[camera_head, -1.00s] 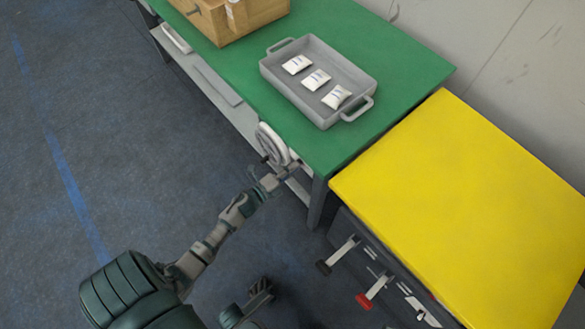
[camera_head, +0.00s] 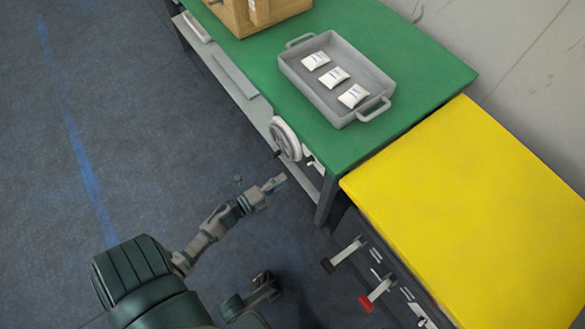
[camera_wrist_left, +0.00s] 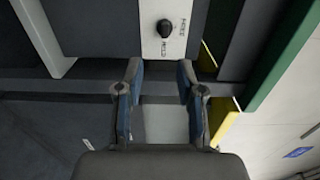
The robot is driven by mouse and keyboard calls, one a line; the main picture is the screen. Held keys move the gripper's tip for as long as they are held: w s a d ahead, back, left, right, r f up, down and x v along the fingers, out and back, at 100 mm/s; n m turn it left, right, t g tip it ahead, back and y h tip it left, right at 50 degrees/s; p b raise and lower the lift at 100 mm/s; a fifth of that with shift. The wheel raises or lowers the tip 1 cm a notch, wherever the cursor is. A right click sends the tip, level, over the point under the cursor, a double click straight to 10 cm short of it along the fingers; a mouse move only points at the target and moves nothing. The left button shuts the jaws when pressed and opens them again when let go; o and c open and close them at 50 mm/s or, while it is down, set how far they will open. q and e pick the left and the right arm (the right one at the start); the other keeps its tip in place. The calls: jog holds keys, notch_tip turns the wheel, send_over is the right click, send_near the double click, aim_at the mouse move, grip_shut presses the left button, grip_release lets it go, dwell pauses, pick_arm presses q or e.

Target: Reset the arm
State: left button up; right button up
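My left gripper (camera_head: 275,184) is over the dark floor, just below the handwheel on the green table's near side, and apart from it. In the left wrist view its two fingers (camera_wrist_left: 158,88) are spread, with nothing between them. A dark jointed part at the bottom of the head view looks like my right gripper (camera_head: 266,284); it is small and dark, and its fingers are unclear.
A grey tray (camera_head: 296,66) with three white packets (camera_head: 334,77) stands on the green table (camera_head: 400,120). A cardboard box (camera_head: 262,12) is behind. A white handwheel (camera_head: 285,139) juts from the table's side. A yellow-topped cabinet (camera_head: 470,190) stands right. Floor at left is clear.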

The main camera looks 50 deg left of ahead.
pick_arm(q)
jog(key=shift+s, duration=0.95)
jog(key=shift+a, duration=0.1)
